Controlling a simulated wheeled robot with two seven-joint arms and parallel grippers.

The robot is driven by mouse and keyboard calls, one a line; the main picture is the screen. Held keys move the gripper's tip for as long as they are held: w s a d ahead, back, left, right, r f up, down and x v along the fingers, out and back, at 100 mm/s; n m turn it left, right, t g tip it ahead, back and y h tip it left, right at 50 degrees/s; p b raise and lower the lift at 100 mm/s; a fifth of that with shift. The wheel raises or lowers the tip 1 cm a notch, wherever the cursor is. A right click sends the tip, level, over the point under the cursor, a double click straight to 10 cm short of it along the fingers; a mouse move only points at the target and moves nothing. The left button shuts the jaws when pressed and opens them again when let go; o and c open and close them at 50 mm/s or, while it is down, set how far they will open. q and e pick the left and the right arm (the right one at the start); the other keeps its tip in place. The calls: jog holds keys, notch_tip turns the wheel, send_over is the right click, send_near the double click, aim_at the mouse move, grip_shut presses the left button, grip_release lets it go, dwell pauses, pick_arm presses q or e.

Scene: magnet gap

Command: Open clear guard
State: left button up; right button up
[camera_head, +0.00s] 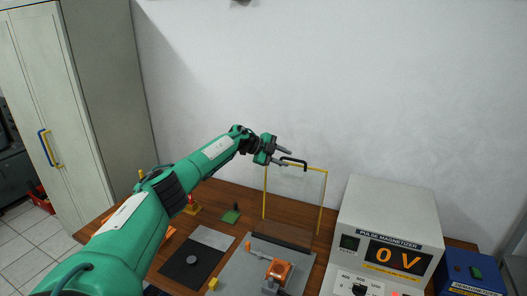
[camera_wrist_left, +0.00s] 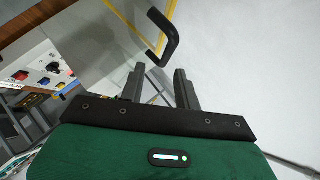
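The clear guard (camera_head: 295,195) is a see-through panel with yellow edges, standing about upright at the back of the wooden table. Its black handle (camera_head: 294,163) is on the top edge. The handle also shows in the left wrist view (camera_wrist_left: 168,36). My left gripper (camera_head: 287,157) is open, with its two fingers apart at the left end of the handle. In the left wrist view the fingertips (camera_wrist_left: 156,70) are just short of the handle's near end; I cannot tell whether they touch it. My right gripper is not in view.
A pulse magnetizer (camera_head: 395,225) reading 0 V stands right of the guard, with a blue demagnetizer box (camera_head: 472,273) beyond. An orange fixture (camera_head: 279,270) sits on a grey plate in front of the guard. A dark mat (camera_head: 180,272) lies to its left. The wall behind is bare.

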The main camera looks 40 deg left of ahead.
pick_arm(q)
jog(key=b+v, duration=0.2)
jog(key=v, duration=0.6)
jog(key=shift+s+a+b, duration=0.1)
jog(key=shift+s+b, duration=0.05)
jog(key=shift+b, duration=0.15)
jog(key=shift+s+a+r, duration=0.25)
jog(key=shift+s+r, duration=0.05)
jog(key=shift+r, duration=0.05)
